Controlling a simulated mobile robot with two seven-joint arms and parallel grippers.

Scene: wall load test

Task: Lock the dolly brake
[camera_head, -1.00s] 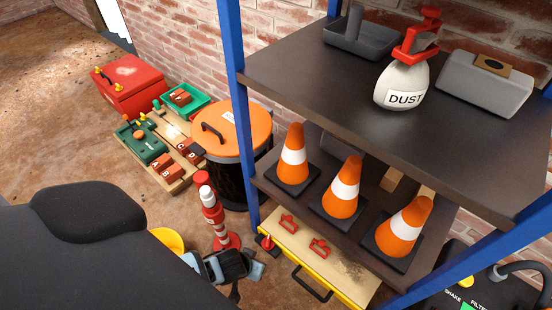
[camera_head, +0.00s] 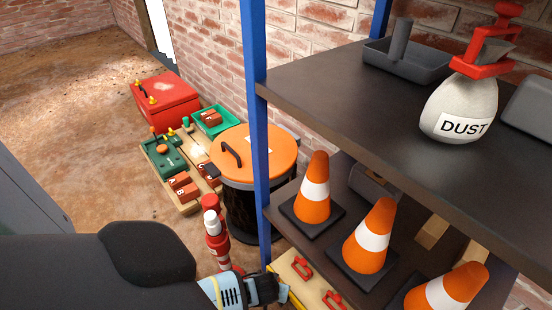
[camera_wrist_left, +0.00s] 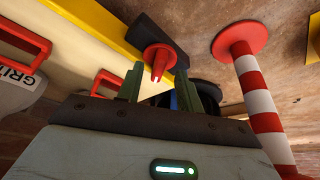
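A small red lever (camera_wrist_left: 158,57) on a black base (camera_wrist_left: 150,32) sits at the corner of a yellow-edged platform (camera_wrist_left: 98,22) with a pale top; it looks like the dolly brake. My left gripper (camera_wrist_left: 159,72) is open, its two dark green fingers on either side of the lever's near end in the wrist view. I cannot tell whether they touch it. In the head view my left gripper (camera_head: 280,290) is beside the platform's pale top (camera_head: 296,285) and largely hides the lever. My right gripper is not in view.
A red-and-white post (camera_head: 214,232) stands close to my left gripper. A blue shelf upright (camera_head: 256,130) rises just behind it. Traffic cones (camera_head: 316,190) stand on the lower shelf above the platform. An orange-lidded bin (camera_head: 255,150) is behind. Open floor (camera_head: 80,170) lies left.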

